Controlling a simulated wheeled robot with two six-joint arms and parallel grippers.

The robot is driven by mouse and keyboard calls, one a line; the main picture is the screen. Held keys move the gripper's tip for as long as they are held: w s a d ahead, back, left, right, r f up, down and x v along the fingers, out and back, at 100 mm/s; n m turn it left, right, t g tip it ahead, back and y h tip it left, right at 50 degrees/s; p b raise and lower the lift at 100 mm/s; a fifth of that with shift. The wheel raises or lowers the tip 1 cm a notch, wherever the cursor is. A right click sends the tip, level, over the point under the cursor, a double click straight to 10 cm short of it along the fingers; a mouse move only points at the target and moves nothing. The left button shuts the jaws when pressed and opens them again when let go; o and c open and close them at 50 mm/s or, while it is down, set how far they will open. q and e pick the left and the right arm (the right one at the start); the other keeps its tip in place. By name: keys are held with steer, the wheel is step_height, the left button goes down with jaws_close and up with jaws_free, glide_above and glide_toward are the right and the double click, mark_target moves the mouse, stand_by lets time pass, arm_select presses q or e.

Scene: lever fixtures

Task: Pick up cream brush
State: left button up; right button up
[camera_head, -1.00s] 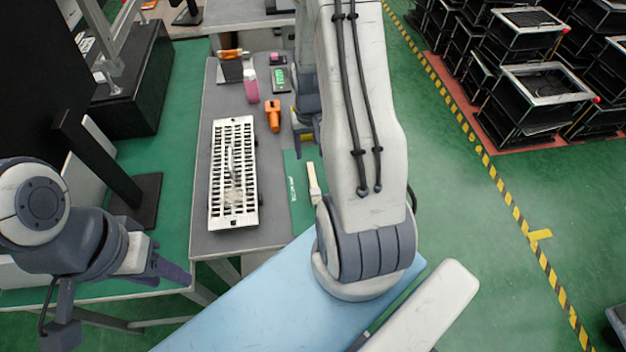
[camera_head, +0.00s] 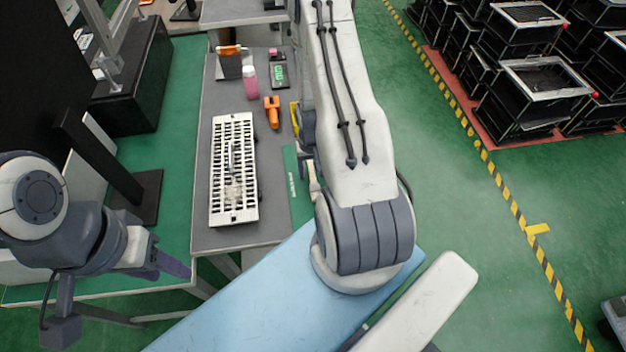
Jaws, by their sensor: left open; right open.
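The cream brush (camera_head: 314,182) lies on the green mat at the right edge of the grey table, partly hidden by my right arm. My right gripper (camera_head: 303,158) is open and points down just beyond the brush's far end; its fingers are largely hidden by my arm, and I cannot tell whether they touch the brush. My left gripper (camera_head: 168,264) is open and empty, off the table's left front corner, well away from the brush.
A white slotted tray (camera_head: 233,170) lies mid-table. Behind it are an orange tool (camera_head: 271,112), a pink bottle (camera_head: 250,82), a green-screened meter (camera_head: 279,76) and a dark holder (camera_head: 230,66). A yellow item (camera_head: 295,117) shows beside my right arm. Black crates (camera_head: 540,90) stand at right.

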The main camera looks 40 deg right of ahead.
jaws_close()
steer(key=shift+r, duration=0.1)
steer(key=shift+r, duration=0.5)
steer(key=r, duration=0.3)
steer(key=shift+s+d+r+b, duration=0.2)
steer(key=shift+s+b, duration=0.1)
steer(key=shift+b, duration=0.05)
steer(key=s+d+r+b, duration=0.1)
steer(key=s+d+r, duration=0.2)
steer(key=s+r, duration=0.3)
steer(key=s, duration=0.4)
steer(key=shift+s+d+r, duration=0.2)
steer(key=shift+s+r, duration=0.05)
steer(key=shift+r, duration=0.05)
